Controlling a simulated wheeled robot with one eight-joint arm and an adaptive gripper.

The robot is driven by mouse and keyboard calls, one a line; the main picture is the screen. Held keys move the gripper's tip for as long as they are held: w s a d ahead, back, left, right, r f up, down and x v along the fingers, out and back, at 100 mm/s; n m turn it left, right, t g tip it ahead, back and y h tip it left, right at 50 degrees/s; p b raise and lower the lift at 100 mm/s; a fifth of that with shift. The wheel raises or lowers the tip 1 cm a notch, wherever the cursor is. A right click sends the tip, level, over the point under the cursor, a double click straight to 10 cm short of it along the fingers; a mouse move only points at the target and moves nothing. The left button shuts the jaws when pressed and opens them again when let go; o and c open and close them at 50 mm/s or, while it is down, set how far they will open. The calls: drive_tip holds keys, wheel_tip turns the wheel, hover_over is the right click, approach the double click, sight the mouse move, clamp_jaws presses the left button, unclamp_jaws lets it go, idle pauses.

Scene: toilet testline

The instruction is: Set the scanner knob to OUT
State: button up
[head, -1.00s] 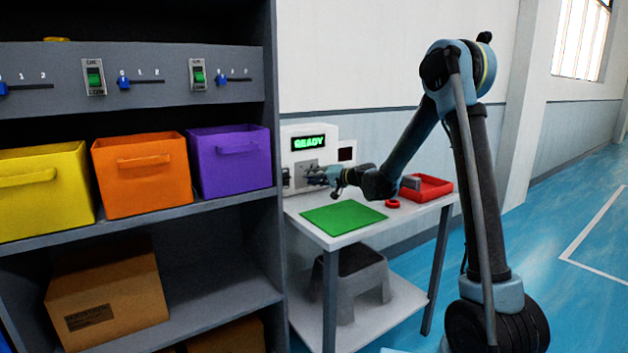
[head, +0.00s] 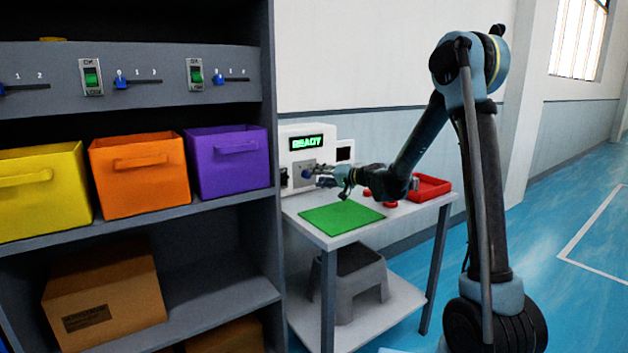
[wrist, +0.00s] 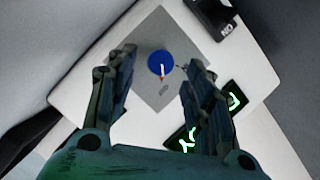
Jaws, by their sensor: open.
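The scanner (head: 285,152) is a white box at the back left of the white table, with a green READY display (head: 308,142). Its blue knob (head: 307,174) sits on a grey plate below the display. In the wrist view the knob (wrist: 158,62) has a white pointer line aimed down the picture, toward a small orange mark. The labels around it are too small to read. My gripper (head: 325,174) is open in front of the knob. In the wrist view its fingers (wrist: 157,72) spread left and right of the knob, apart from it, with nothing held.
A black switch (wrist: 212,16) is on the scanner's face. A green mat (head: 342,216) lies on the table's front, and a red tray (head: 431,187) stands at the right. A grey shelf (head: 277,250) with coloured bins borders the left. A stool (head: 360,278) stands below.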

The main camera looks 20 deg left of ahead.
drive_tip(key=v, duration=0.8)
drive_tip(key=s+d+h, duration=0.2)
drive_tip(key=s+d, duration=0.3)
drive_tip(key=s+d+f+g+h, duration=0.1)
drive_tip(key=s+d+h, duration=0.1)
drive_tip(key=s+d, duration=0.2)
drive_tip(key=s+d+f+h, duration=0.1)
drive_tip(key=s+d+h, duration=0.1)
drive_tip(key=s+d, duration=0.3)
drive_tip(key=shift+s+d+f, duration=0.1)
drive_tip(key=shift+s+d, duration=0.1)
drive_tip(key=shift+d, duration=0.55)
drive_tip(key=shift+s+d+f, duration=0.1)
drive_tip(key=shift+s+d, duration=0.1)
drive_tip(key=shift+d, duration=0.5)
drive_tip(key=s+d+f+m+g+h, duration=0.1)
drive_tip(key=s+d+f+h, duration=0.3)
drive_tip(key=s+d, duration=0.7)
drive_tip(key=s+d+f+m+g+h, duration=0.1)
drive_tip(key=s+d+f+h, duration=0.4)
drive_tip(key=s+d, duration=0.7)
wheel_tip(320, 180, down, 3)
drive_tip(key=shift+d+r+g, duration=0.1)
drive_tip(key=shift+d+g, duration=0.2)
drive_tip(key=shift+d, duration=0.15)
drive_tip(key=c, duration=0.4)
drive_tip(key=shift+o, duration=0.2)
drive_tip(key=shift+a, duration=0.1)
